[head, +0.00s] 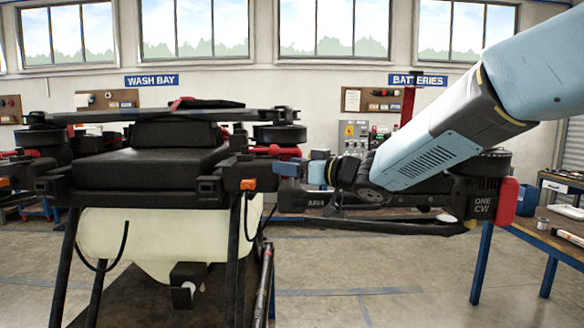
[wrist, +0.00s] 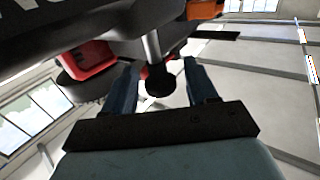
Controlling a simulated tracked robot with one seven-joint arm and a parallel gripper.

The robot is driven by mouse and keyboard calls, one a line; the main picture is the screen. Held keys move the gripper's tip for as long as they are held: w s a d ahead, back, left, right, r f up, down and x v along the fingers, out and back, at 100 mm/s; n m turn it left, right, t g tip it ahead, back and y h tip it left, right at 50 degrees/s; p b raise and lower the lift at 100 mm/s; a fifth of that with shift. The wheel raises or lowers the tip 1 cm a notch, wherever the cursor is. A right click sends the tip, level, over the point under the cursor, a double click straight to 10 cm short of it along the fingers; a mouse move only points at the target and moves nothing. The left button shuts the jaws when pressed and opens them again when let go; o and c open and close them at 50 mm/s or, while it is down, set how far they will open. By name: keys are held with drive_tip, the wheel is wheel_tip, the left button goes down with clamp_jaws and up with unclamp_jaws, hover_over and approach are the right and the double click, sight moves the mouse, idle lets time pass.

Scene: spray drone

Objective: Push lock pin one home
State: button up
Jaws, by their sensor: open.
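The lock pin (wrist: 151,46) shows in the wrist view as a grey shaft with a round black knob (wrist: 159,79), sticking out of the dark drone structure (wrist: 110,22). My gripper (wrist: 160,68) is open, with one blue finger on each side of the knob and visible gaps between. In the head view my gripper (head: 290,169) reaches left to the joint of the drone's arm (head: 322,201), near an orange clip (head: 248,184). The pin cannot be made out there. How deep it sits is unclear.
The spray drone's black body (head: 140,170) and white tank (head: 150,235) fill the left. The motor marked ONE CW (head: 482,203), with a red cap (head: 505,203), is under my arm. A blue-legged workbench (head: 550,235) stands at right.

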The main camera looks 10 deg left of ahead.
clamp_jaws()
idle(0.5)
